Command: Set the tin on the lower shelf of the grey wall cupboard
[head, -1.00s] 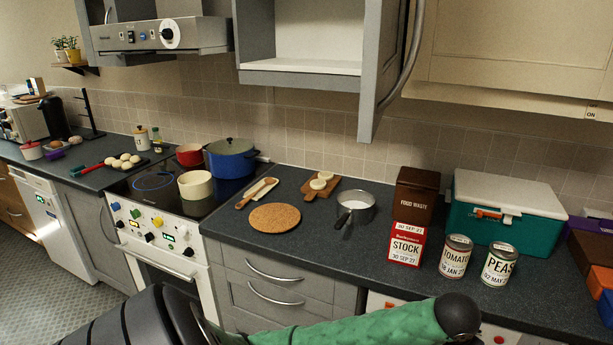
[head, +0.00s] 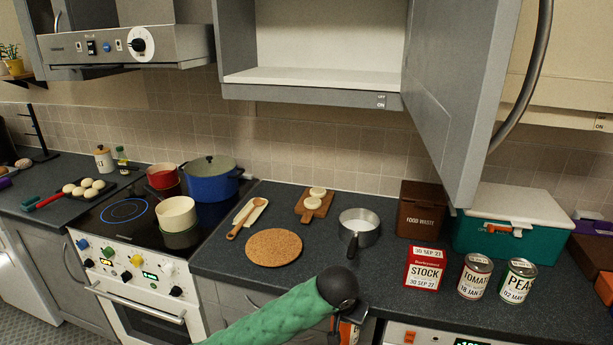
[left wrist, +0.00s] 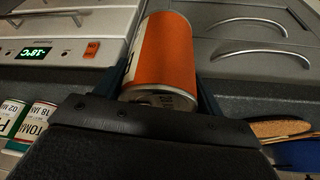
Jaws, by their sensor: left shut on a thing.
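The tin (left wrist: 165,50), orange with a pale rim, is between the fingers of my left gripper (left wrist: 168,70) in the left wrist view. That gripper is shut on it. In the head view a bit of the tin (head: 348,333) shows at the bottom edge, below the green-sleeved wrist, in front of the counter; the fingers are mostly hidden there. The grey wall cupboard (head: 235,50) is at the top centre, its door (head: 450,90) swung open to the right. Its lower shelf (head: 310,80) is white and bare where visible. My right gripper is not in view.
The open door hangs over the counter's right part. Below it stand a food waste box (head: 421,210), a stock box (head: 425,268), two cans (head: 474,278) and a teal cool box (head: 500,235). A saucepan (head: 358,228), cork mat (head: 273,248) and board (head: 313,207) lie under the cupboard.

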